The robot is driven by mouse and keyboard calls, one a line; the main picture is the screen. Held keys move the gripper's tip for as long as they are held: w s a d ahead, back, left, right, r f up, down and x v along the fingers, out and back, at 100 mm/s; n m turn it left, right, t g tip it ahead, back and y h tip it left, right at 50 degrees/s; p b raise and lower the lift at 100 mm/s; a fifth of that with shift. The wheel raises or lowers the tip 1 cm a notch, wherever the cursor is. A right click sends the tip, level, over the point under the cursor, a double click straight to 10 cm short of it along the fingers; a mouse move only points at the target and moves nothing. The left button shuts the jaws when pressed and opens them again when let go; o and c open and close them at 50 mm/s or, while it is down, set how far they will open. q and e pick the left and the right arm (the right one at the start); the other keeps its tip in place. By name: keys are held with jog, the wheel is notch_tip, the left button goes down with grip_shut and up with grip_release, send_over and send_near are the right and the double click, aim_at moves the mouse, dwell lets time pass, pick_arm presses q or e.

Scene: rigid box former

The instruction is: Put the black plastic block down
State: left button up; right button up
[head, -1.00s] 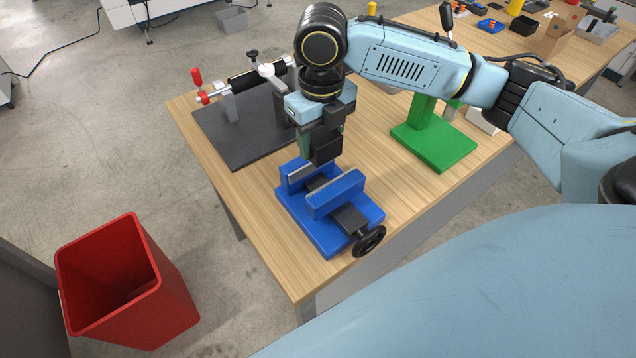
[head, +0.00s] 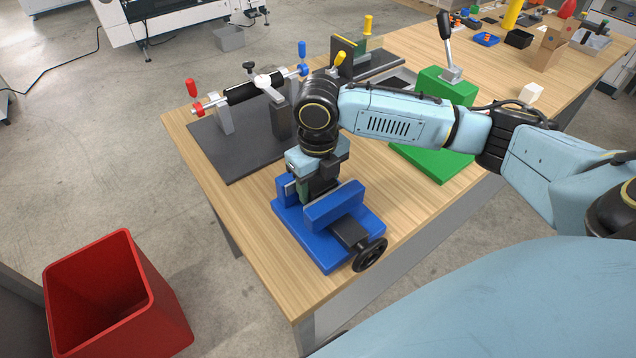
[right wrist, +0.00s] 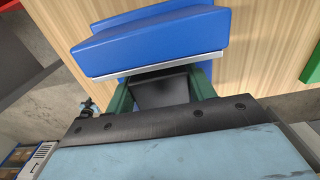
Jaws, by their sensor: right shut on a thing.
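My right gripper (head: 314,194) points down into the blue vise (head: 335,208), between its two blue jaws. It is shut on the black plastic block (right wrist: 165,90), which shows between the green fingers in the right wrist view. The block is low in the jaw gap, close to the grey-edged face of one blue jaw (right wrist: 150,42). The near jaw and my gripper hide much of the block in the head view, and I cannot tell whether it touches the vise bed. My left gripper is not in view.
A grey fixture plate (head: 232,152) with a roller and red and blue handles stands behind the vise. A green lever press (head: 436,160) is to the right. A red bin (head: 120,300) stands on the floor at left. The table's front corner is clear.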

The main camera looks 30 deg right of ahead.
aim_at(318, 180)
jog(key=shift+f, duration=0.1)
jog(key=o, duration=1.1)
notch_tip(318, 180, up, 12)
jog(key=shift+r+p, duration=0.2)
jog(key=shift+p, duration=0.6)
